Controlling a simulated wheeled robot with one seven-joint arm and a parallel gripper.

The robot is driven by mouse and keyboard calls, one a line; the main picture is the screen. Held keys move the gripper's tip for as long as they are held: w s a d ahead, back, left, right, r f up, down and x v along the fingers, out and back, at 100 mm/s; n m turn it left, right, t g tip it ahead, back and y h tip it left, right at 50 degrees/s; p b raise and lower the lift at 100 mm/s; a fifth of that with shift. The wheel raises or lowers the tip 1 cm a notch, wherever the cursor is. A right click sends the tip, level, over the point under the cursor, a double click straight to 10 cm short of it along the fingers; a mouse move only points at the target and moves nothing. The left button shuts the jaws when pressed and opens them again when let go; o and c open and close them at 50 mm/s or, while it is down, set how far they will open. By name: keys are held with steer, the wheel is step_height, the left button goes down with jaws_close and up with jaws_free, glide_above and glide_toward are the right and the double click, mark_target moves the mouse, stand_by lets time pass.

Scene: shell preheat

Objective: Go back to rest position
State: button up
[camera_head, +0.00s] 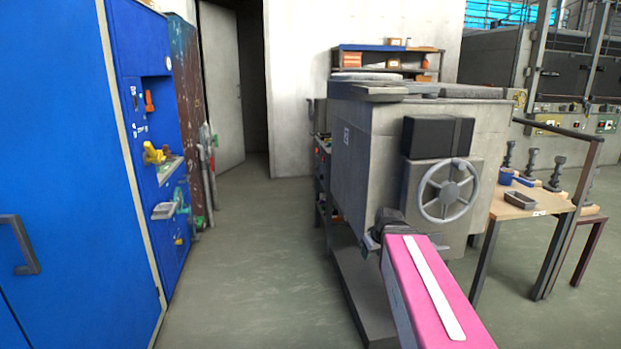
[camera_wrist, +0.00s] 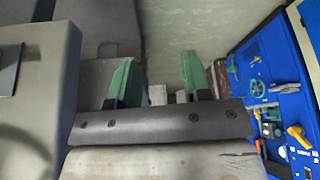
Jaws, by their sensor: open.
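My gripper (camera_wrist: 157,82) shows in the wrist view with its two green fingers apart. The gap between them looks empty, with floor and pale wall beyond. In the head view my pink arm with a white stripe reaches from the lower right toward the grey furnace-like box (camera_head: 372,140). A dark end part of the arm shows just in front of that box, below and left of the handwheel (camera_head: 447,190). The fingers cannot be made out there, and I cannot tell if the arm touches the box.
A blue cabinet (camera_head: 70,150) with controls stands at the left; its blue panel (camera_wrist: 275,75) is right in the wrist view. Open floor (camera_head: 255,250) runs between cabinet and box toward a doorway. A small table (camera_head: 515,205) with a dark tray (camera_head: 520,199) stands at the right.

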steer(key=s+a+f+m+g+h, duration=0.1)
steer(key=s+f+m+g, duration=0.3)
steer(key=s+f, duration=0.6)
step_height(320, 180, down, 4)
steer(key=shift+a+f+g+h, duration=0.15)
steer(key=shift+a+g+h, duration=0.15)
steer(key=shift+a, duration=0.4)
